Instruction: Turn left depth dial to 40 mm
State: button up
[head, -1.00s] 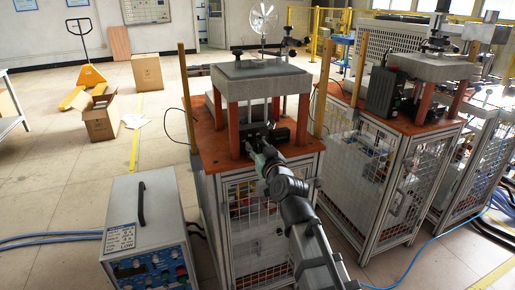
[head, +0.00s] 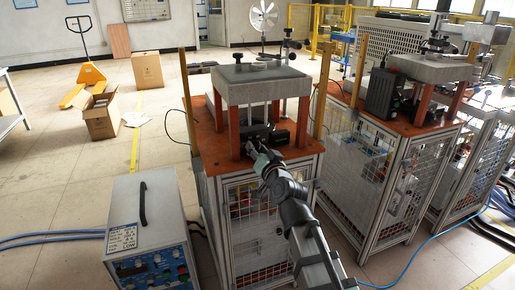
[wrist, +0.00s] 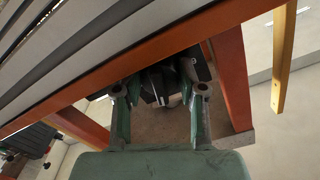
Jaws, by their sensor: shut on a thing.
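My gripper (head: 253,149) reaches in under the raised plate of the left press, at the front of a black block (head: 282,137). In the wrist view, the two green-grey fingers of my gripper (wrist: 161,92) stand apart on either side of a small dark and grey part, which I take to be the left depth dial (wrist: 157,86). The gripper is shut on it. The dial's scale and its reading cannot be made out. In the head view the dial is hidden behind my gripper.
The press plate (head: 262,88) lies close above my gripper, on orange posts (head: 234,132) over an orange table top (head: 209,150). A control box (head: 145,215) stands at lower left. A second press (head: 435,68) stands at right.

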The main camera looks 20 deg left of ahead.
jog(key=shift+r+m, duration=0.1)
jog(key=shift+m, duration=0.3)
jog(key=o, duration=1.1)
